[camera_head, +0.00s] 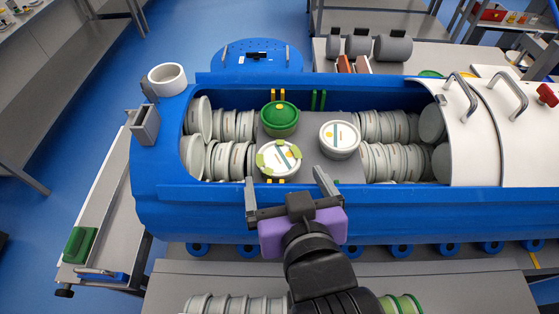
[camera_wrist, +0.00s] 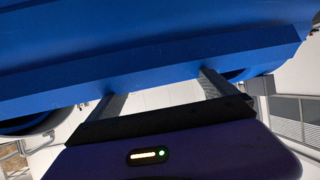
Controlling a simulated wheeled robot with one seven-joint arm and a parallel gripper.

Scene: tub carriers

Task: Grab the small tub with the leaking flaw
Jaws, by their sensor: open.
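A small white tub (camera_head: 279,159) with yellow-green blotches around its lid rim, looking like leaked stuff, stands in the open middle of the blue carrier near its front wall. Behind it stands a green tub (camera_head: 280,119) with a knob-like top and a yellow spot. To the right is a clean-looking white tub (camera_head: 340,139) with a striped label. My gripper (camera_head: 288,188) is open and empty at the carrier's near wall, just in front of the blotched tub. In the wrist view my gripper (camera_wrist: 160,91) faces the blue wall; no tub shows there.
The blue carrier (camera_head: 250,209) has a raised rim, with rows of grey-white tubs (camera_head: 232,125) lying on their sides at both ends. White covers (camera_head: 515,120) close its right part. A grey bench (camera_head: 460,290) with more tubs is in front. Yellow and green marks line the bay.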

